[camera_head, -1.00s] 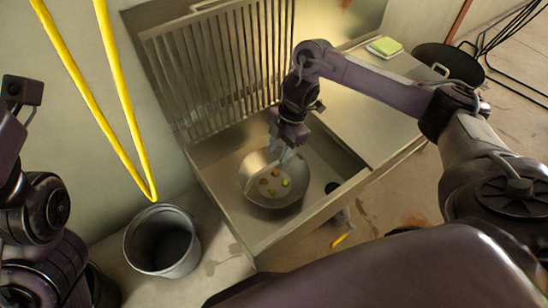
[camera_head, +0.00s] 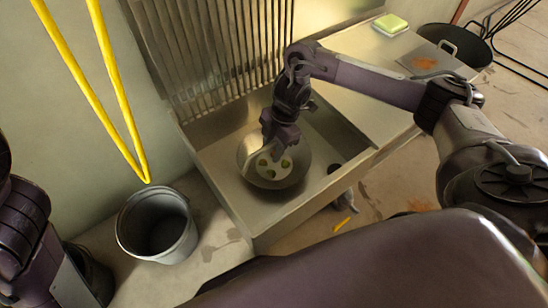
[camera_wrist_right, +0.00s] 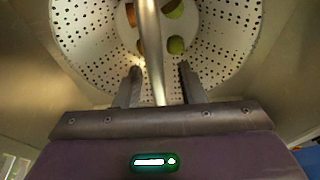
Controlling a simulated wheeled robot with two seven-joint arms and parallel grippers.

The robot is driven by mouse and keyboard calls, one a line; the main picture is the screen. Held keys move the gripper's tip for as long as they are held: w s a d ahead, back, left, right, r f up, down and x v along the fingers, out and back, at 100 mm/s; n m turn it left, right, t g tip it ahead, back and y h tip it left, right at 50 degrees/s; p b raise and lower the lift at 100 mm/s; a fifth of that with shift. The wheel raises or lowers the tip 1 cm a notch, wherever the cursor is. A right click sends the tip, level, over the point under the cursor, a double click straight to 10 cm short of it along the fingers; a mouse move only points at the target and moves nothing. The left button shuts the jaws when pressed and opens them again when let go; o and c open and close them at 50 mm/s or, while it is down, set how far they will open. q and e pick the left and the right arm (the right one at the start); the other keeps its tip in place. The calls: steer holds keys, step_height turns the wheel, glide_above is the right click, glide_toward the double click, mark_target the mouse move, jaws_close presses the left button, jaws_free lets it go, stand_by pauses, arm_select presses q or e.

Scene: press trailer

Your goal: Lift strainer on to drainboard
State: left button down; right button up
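The strainer (camera_head: 258,184) is a round metal bowl lying in the sink basin, with a few greenish food pieces in it. In the right wrist view its perforated wall (camera_wrist_right: 92,48) fills the top, and its metal handle bar (camera_wrist_right: 152,45) runs down between my fingers. My right gripper (camera_head: 275,152) is over the strainer and hides part of it. In the wrist view the right gripper (camera_wrist_right: 161,80) is open, with gaps on both sides of the bar. The drainboard (camera_head: 362,82) is the flat metal surface right of the basin. My left gripper is out of view.
A green-topped sponge (camera_head: 391,24) lies at the drainboard's back edge. A dark pot (camera_head: 462,48) stands beyond it on the right. A grey bucket (camera_head: 157,222) stands left of the sink. A yellow hose loop (camera_head: 117,125) hangs over the left side. A slatted rack rises behind the basin.

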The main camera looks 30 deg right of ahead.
steer(key=shift+f, duration=0.3)
stand_by(0.5)
jaws_close()
steer(key=shift+p, duration=0.3)
